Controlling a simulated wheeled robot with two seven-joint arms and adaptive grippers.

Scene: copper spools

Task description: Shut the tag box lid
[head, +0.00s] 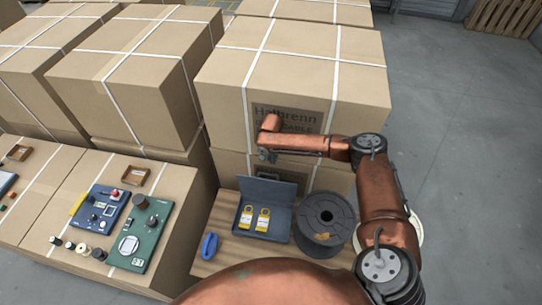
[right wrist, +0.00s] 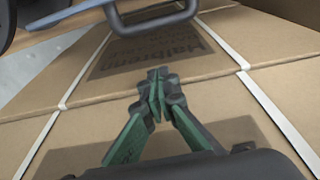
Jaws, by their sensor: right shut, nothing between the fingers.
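The tag box (head: 264,223) is a grey-blue case on the wooden surface, holding two yellow tags (head: 262,219). Its lid (head: 267,191) stands open at the back, raised roughly upright. My right gripper (head: 268,156) is above and behind the lid, in front of the large carton, and apart from the lid. In the right wrist view its green fingers (right wrist: 157,84) are shut and empty. A dark handle on a blue-grey edge (right wrist: 66,14) shows at the top there, apart from the fingertips. My left gripper is not in view.
A black spool (head: 326,222) stands close to the box's right side. A blue looped object (head: 209,246) lies to its left. A strapped carton (head: 298,75) rises directly behind. Panels with small parts (head: 139,240) lie on cartons further left.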

